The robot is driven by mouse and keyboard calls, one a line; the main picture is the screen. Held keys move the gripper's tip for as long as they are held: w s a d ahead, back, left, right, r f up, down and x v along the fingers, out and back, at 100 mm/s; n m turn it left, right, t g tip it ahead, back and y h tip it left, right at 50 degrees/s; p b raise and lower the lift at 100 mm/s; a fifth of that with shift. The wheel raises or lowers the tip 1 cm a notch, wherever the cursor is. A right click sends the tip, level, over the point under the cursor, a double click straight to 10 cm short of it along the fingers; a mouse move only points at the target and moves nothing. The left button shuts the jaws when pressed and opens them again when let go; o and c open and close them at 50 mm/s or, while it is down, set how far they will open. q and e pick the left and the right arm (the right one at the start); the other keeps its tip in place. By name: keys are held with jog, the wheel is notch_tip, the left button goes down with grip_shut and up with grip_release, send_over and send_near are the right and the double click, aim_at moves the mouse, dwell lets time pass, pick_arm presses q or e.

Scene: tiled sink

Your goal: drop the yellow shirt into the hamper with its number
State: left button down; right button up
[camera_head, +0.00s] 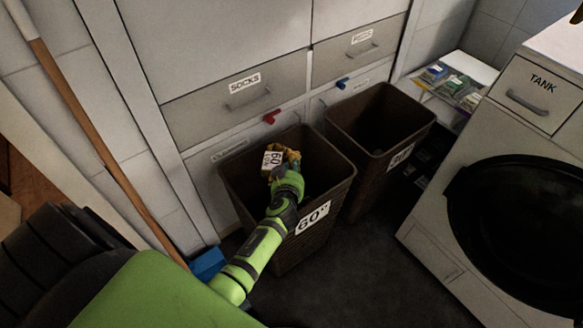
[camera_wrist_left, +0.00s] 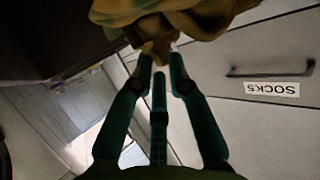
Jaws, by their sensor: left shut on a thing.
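The yellow shirt (camera_head: 292,155) is a small crumpled bundle with a white tag (camera_head: 273,160) that reads 60. My left gripper (camera_head: 286,172) is shut on the shirt and holds it over the opening of the left hamper. In the left wrist view, the shirt (camera_wrist_left: 170,18) hangs at the tips of the green fingers (camera_wrist_left: 158,58). The left hamper (camera_head: 335,185) is dark brown and open, with a 60° label (camera_head: 312,217) on its front. A second brown hamper (camera_head: 418,125) stands to its right; its label (camera_head: 401,155) is partly legible at most. My right gripper is not in view.
Drawers, one labelled SOCKS (camera_head: 245,84), stand behind the hampers. A washing machine (camera_head: 430,235) with a TANK drawer is at the right. A wooden pole (camera_head: 85,120) leans at the left, near a blue object (camera_head: 207,264). Dark floor (camera_head: 350,275) lies clear in front.

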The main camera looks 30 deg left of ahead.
pick_arm(q)
jog(key=c, duration=1.1)
grip_release()
jog(key=shift+s+d+r, duration=0.15)
jog(key=shift+s+d, duration=0.15)
jog(key=shift+s, duration=0.2)
jog(key=v, duration=1.1)
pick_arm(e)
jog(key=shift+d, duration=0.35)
pick_arm(q)
jog(key=shift+w+a, duration=0.1)
